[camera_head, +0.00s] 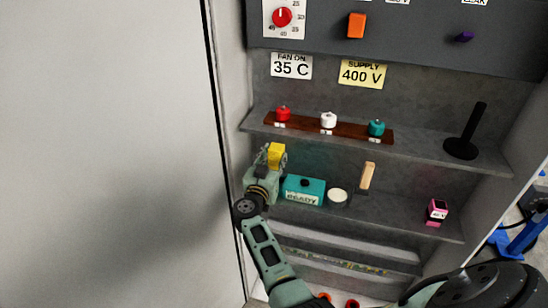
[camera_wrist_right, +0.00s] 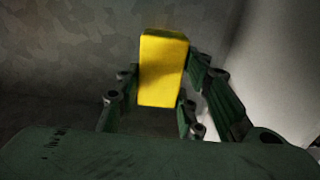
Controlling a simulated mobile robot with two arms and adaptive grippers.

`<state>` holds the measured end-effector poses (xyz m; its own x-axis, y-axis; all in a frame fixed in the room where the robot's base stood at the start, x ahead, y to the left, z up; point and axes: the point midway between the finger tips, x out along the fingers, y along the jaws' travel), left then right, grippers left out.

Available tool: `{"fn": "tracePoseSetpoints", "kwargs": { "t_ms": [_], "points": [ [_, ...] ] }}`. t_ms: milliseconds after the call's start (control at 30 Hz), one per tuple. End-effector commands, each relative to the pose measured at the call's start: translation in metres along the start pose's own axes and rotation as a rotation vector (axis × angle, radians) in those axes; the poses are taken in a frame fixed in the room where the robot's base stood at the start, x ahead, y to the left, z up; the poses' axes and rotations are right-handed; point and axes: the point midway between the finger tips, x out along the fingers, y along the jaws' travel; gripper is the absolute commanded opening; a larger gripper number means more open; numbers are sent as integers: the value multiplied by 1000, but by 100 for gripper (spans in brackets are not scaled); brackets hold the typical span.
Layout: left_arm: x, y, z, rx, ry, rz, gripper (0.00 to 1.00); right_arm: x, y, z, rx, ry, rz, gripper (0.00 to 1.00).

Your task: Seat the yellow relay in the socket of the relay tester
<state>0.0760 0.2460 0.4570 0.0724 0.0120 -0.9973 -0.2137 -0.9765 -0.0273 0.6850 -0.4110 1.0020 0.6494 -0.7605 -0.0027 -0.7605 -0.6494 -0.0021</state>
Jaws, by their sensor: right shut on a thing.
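The yellow relay (camera_head: 277,155) is a small block held in my right gripper (camera_head: 268,160), above the lower shelf at its left end. In the right wrist view the relay (camera_wrist_right: 163,68) sits between the green fingers, which are shut on it. The relay tester appears to be the teal box (camera_head: 303,190) labelled READY on the lower shelf, just right of and below my gripper. A dark round spot shows on its top; I cannot tell the socket clearly. The relay is apart from the tester. My left gripper is not in view.
A white round item (camera_head: 338,198), a wooden-handled tool (camera_head: 367,177) and a pink device (camera_head: 437,211) stand right of the tester. The upper shelf (camera_head: 425,149) above holds a brown strip (camera_head: 352,129) with red, white and teal knobs. The cabinet side is close on the left.

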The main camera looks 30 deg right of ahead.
Motion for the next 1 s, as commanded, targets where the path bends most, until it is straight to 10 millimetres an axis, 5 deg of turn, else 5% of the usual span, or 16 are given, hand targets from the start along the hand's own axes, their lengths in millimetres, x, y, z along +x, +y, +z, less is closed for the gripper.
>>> {"fn": "tracePoseSetpoints", "kwargs": {
  "t_ms": [233,500,1000],
  "points": [
    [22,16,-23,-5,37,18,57,0,0,32,-2,0,0,1],
    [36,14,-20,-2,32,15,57,0,0,51,-2,0,0,1],
    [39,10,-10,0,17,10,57,0,0,56,-1,1,0,1]
  ]
}}
